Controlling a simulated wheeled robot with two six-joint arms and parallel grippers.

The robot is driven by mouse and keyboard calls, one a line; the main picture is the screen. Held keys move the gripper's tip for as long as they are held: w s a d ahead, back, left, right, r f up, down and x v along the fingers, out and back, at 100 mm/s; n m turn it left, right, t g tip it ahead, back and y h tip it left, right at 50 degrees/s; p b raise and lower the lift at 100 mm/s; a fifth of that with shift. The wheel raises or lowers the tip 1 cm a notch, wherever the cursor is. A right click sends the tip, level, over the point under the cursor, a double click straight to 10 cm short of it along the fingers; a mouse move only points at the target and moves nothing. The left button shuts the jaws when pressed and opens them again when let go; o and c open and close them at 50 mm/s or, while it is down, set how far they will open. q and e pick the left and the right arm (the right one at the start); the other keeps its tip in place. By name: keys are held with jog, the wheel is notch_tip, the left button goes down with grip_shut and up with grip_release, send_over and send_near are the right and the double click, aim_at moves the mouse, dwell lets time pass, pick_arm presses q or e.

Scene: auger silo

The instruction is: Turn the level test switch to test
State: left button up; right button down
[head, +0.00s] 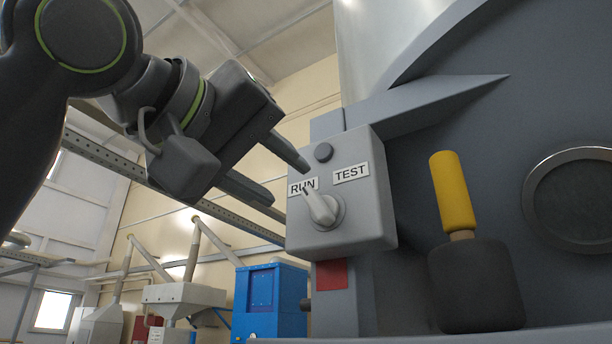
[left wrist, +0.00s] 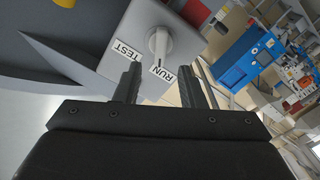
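The level test switch is a light grey knob (head: 321,208) on a grey box (head: 375,215) in the head view. Its pointer is turned up and left toward the RUN label (head: 303,186). The TEST label (head: 351,173) is to the right of it. My left gripper (head: 291,189) is open, its two fingers apart, to the left of the box and short of the knob. In the left wrist view the knob (left wrist: 158,42) shows beyond and between the open fingers (left wrist: 165,82), with nothing held. My right gripper is in neither view.
A grey wedge-shaped bracket (head: 430,105) juts above the box. Blue machinery (head: 270,300) stands farther back.

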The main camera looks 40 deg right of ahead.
aim_at(310, 200)
pick_arm(q)
jog(key=p+x, duration=0.2)
jog(key=x, duration=0.4)
jog(key=shift+w+d, duration=0.15)
jog(key=shift+d, duration=0.1)
grip_shut()
